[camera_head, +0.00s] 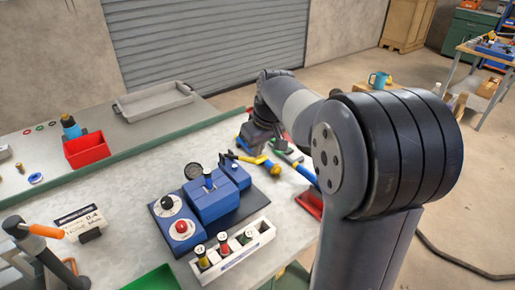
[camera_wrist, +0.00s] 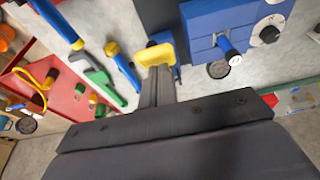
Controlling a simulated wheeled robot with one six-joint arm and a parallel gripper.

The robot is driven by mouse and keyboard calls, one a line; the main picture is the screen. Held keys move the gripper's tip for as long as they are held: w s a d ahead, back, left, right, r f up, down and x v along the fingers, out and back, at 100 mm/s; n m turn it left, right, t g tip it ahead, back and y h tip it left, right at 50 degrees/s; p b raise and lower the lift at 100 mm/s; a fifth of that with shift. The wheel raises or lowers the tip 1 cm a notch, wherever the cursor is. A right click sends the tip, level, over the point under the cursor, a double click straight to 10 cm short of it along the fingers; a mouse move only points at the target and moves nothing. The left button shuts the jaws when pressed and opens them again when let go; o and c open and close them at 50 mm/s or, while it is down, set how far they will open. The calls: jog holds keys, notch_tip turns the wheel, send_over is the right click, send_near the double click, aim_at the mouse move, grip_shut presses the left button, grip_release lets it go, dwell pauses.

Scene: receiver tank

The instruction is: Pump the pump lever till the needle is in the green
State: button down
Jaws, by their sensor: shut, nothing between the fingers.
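The blue pump unit (camera_head: 212,199) stands on a dark base plate on the bench, with a smaller blue block (camera_head: 235,173) at its right. The pump lever's yellow handle (camera_head: 252,160) reaches right from that block; it also shows in the wrist view (camera_wrist: 153,54). The round gauge (camera_head: 194,171) is at the unit's back left; its needle is too small to read. My gripper (camera_head: 263,149) is shut and empty, close to the yellow handle. In the wrist view its fingertips (camera_wrist: 157,72) overlap the handle's near edge; I cannot tell whether they touch.
A white rack (camera_head: 232,251) with several coloured-cap cylinders stands in front of the unit. A card (camera_head: 81,216) marked 0.4 stands at left. Tools lie right of the lever, including a green-handled one (camera_wrist: 100,80). A red bin (camera_head: 87,149) and grey tray (camera_head: 153,101) are farther back.

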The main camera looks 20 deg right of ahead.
jog(key=s+d+f+t+b, duration=0.1)
jog(key=s+f+b, duration=0.1)
jog(key=f+b, duration=0.3)
jog(key=s+f+t+y+b, duration=0.1)
jog(key=f+b, duration=0.3)
jog(key=b, duration=0.6)
jog(key=shift+s+d+f+t, duration=0.4)
jog(key=shift+s+t, duration=0.2)
jog(key=shift+s, duration=0.2)
jog(key=shift+f, duration=0.1)
jog(key=w+r+p+v, duration=0.1)
jog(key=p+v, duration=0.3)
jog(key=v, duration=1)
jog(key=shift+w+a+r, duration=0.25)
jog(key=shift+w+a, duration=0.05)
jog(key=shift+w, duration=0.3)
